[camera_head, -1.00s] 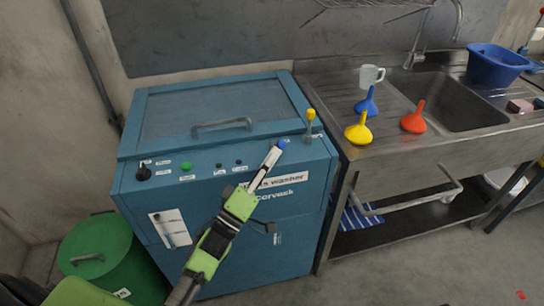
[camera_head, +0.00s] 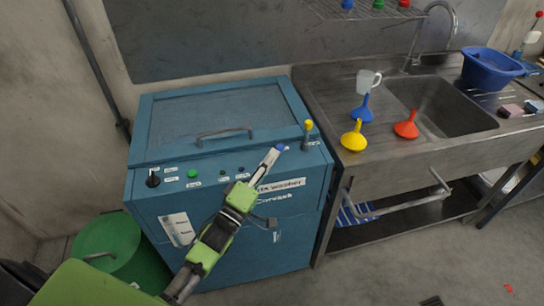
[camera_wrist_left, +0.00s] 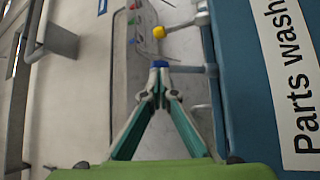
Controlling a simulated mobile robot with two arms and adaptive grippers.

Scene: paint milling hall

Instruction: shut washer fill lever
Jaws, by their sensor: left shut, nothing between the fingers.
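The parts washer (camera_head: 235,215) is a blue cabinet with a lid at the left in the head view. The fill lever (camera_head: 308,130), a metal stem with a yellow knob, stands upright at the right end of its top. The yellow knob also shows in the left wrist view (camera_wrist_left: 159,32), just beyond the fingertips. My left gripper (camera_head: 279,148) is shut and empty, its blue fingertips left of and slightly below the lever in the head view. In the left wrist view (camera_wrist_left: 160,65) the fingertips meet, apart from the knob in the picture. My right gripper is not in view.
The lid handle (camera_head: 224,134) lies left of the gripper. A steel sink bench (camera_head: 395,165) stands right of the washer, with yellow, blue and red funnels, a cup and a blue basin (camera_head: 490,70). A green drum (camera_head: 105,240) stands at the lower left.

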